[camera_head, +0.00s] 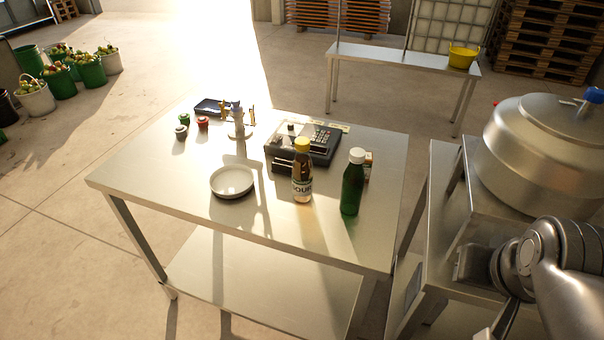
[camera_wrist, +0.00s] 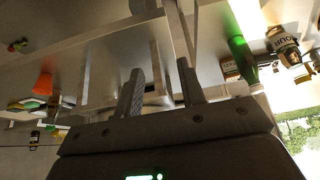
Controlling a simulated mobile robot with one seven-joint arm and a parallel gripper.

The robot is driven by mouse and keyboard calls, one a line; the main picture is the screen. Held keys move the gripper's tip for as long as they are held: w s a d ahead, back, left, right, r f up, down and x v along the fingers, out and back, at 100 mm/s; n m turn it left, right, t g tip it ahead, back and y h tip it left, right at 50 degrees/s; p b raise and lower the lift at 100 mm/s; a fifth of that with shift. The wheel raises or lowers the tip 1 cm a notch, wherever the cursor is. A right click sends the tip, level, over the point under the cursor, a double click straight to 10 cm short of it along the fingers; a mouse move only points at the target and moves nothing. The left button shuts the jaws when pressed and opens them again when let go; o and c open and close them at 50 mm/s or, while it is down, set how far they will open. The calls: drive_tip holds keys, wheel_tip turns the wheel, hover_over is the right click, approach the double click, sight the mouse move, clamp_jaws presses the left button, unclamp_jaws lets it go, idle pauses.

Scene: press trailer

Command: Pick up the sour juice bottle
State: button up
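The sour juice bottle (camera_head: 302,175) stands upright on the metal table (camera_head: 150,185), near its middle right. It has a yellow cap and a pale label with partly readable lettering. In the wrist view the bottle (camera_wrist: 284,46) shows upside down at the upper right. A green bottle with a white cap (camera_head: 352,184) stands to its right, apart from it; it also shows in the wrist view (camera_wrist: 240,55). My gripper (camera_wrist: 160,88) has its two fingers apart with nothing between them. It is away from the bottle. In the head view my arm is at the lower right.
A dark cash register (camera_head: 305,145) stands just behind the bottle. A shallow white dish (camera_head: 232,181) lies to its left. Small jars (camera_head: 202,123) are farther left. A steel stand with a large metal vessel (camera_head: 545,150) is right of the table. The table's front is clear.

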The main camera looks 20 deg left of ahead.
drive_tip(key=shift+o, duration=0.4)
drive_tip(key=o, duration=0.4)
drive_tip(key=shift+o, duration=0.2)
wheel_tip(320, 180, up, 4)
drive_tip(key=n+g+y, duration=0.2)
drive_tip(key=n, duration=0.3)
hover_over(302, 141)
drive_tip(key=s+d, duration=0.2)
drive_tip(key=s, duration=0.1)
drive_tip(key=x, duration=0.5)
drive_tip(key=shift+a, duration=0.1)
drive_tip(key=shift+t, duration=0.3)
drive_tip(key=shift+x, duration=2.95)
